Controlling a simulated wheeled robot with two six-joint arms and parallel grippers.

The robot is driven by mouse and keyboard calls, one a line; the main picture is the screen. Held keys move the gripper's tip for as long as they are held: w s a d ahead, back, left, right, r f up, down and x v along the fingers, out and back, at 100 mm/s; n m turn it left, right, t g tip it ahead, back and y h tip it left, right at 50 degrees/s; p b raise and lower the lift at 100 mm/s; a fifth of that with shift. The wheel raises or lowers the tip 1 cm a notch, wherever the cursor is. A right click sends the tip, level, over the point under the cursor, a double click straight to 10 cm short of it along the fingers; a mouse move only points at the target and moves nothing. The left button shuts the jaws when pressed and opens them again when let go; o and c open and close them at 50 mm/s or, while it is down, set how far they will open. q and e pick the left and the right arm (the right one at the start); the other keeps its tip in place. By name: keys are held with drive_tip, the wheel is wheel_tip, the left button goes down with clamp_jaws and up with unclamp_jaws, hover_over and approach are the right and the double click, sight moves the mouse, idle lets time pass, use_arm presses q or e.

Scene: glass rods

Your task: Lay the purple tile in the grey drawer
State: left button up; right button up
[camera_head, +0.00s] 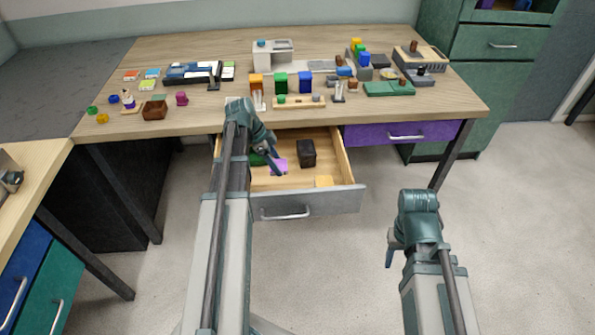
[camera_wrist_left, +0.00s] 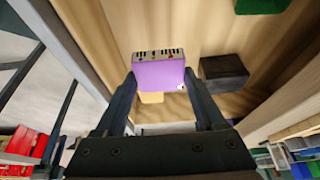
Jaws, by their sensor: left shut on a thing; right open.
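The purple tile (camera_head: 280,164) is between the fingers of my left gripper (camera_head: 274,163), which is shut on it. In the left wrist view the purple tile (camera_wrist_left: 158,75) shows a patterned black-and-white edge, with the left gripper's fingers (camera_wrist_left: 160,90) on either side. The grey drawer (camera_head: 310,203) is pulled open under the table, and the tile is over its wooden inside. I cannot tell whether the tile touches the drawer floor. My right gripper (camera_head: 390,255) is open and empty, out over the floor to the right of the drawer.
Inside the drawer are a black box (camera_head: 306,154), a yellow block (camera_head: 323,181) and a green thing (camera_head: 257,159), partly hidden by my left arm. A shut purple drawer (camera_head: 370,134) is to the right. The tabletop (camera_head: 200,122) above holds many small objects.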

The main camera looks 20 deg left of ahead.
use_arm(q)
drive_tip(key=shift+d+f, duration=0.2)
drive_tip(key=shift+d, duration=0.4)
wheel_tip(320, 180, down, 10)
drive_tip(key=b, duration=1)
drive_tip(key=shift+f+b, duration=0.2)
drive_tip(key=shift+b, duration=0.1)
drive_tip(key=o, duration=1.5)
drive_tip(key=shift+r, duration=0.1)
drive_tip(key=shift+r, duration=0.1)
drive_tip(key=shift+a+r+p, duration=0.2)
drive_tip(key=shift+r+p, duration=0.3)
drive_tip(key=shift+p, duration=0.25)
drive_tip(key=p+v, duration=1)
drive_tip(key=v, duration=0.1)
drive_tip(key=shift+s, duration=0.1)
